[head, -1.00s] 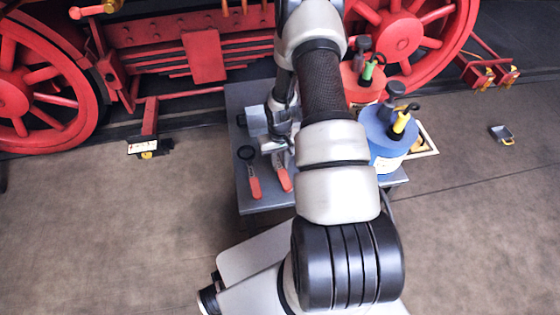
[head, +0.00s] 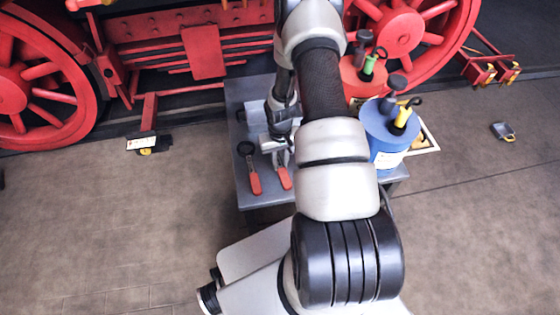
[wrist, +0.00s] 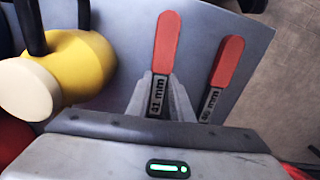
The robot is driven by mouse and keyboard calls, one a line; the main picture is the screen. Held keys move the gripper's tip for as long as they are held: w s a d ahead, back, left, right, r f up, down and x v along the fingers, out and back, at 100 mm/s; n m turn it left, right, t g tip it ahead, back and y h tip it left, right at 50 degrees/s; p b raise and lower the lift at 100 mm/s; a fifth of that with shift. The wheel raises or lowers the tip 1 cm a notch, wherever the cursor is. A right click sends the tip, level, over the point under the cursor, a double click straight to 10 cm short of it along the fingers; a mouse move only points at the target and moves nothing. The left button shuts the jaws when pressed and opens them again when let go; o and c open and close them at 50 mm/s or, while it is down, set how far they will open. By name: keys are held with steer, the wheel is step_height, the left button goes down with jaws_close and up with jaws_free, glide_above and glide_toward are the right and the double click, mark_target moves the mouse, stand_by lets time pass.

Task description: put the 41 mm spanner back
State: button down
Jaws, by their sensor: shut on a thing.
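The 41 mm spanner (wrist: 166,45) has a red handle and a grey shank marked "41 mm". In the wrist view my gripper (wrist: 159,92) is shut on its shank, one finger on each side. Its far end is hidden by my gripper. In the head view its red handle (head: 284,178) sticks out from my gripper (head: 278,155), over the grey table (head: 262,195). I cannot tell whether it touches the table. A second red-handled spanner (head: 254,182), with a dark ring end, lies to its left; in the wrist view this spanner (wrist: 226,60) is on the right, its marking looking like "46 mm".
A blue container (head: 385,140) and a red container (head: 362,85), with tools standing in them, are on the table's right. A yellow cylindrical thing (wrist: 80,70) is near in the wrist view. Red locomotive wheels (head: 30,90) stand behind. The floor at left is clear.

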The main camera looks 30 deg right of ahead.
steer(key=shift+f, duration=0.3)
steer(key=c, duration=1.5)
jaws_free()
step_height(320, 180, up, 18)
steer(key=p, duration=0.3)
steer(key=shift+f, duration=0.25)
